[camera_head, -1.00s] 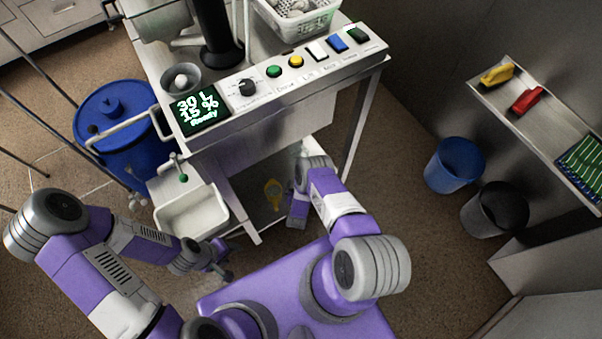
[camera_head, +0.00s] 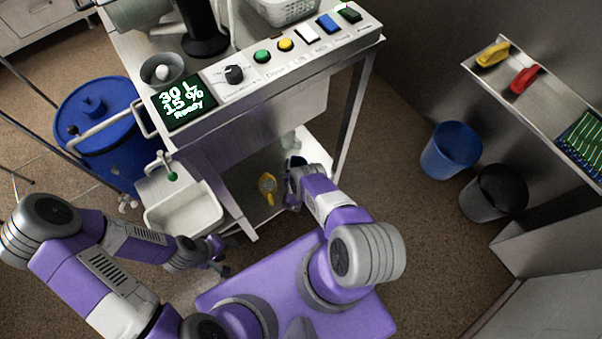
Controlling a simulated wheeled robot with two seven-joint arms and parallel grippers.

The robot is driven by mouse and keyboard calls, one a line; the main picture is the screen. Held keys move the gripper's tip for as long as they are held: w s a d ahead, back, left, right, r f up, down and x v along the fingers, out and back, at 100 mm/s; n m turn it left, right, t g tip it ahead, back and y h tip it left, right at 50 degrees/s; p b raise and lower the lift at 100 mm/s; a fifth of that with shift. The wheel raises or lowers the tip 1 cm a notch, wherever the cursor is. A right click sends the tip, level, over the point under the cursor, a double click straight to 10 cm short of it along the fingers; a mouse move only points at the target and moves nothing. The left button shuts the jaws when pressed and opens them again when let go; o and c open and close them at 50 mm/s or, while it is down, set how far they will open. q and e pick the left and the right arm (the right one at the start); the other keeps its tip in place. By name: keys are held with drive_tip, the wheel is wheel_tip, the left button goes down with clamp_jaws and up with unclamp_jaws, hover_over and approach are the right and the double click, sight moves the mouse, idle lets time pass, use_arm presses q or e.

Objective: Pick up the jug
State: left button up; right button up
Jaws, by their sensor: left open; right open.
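A small yellow item (camera_head: 267,184), possibly the jug, sits on the low shelf (camera_head: 258,215) of the metal cart. It has a rounded top and a narrow part pointing down; its exact shape is too small to tell. A pale item (camera_head: 289,141) stands further back on the same shelf, partly hidden. My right gripper (camera_head: 291,190) is just right of the yellow item, apart from it and holding nothing that I can see; my arm hides part of it. My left gripper (camera_head: 220,258) is open and empty below the white sink.
The cart's control panel (camera_head: 265,72) overhangs the low shelf. A white sink (camera_head: 185,212) with a tap is left of the shelf. A blue drum (camera_head: 95,125) stands at left. A blue bin (camera_head: 450,150) and a black bin (camera_head: 494,193) stand on the floor at right.

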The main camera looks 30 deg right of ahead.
drive_tip(key=shift+c, duration=0.3)
drive_tip(key=c, duration=1.1)
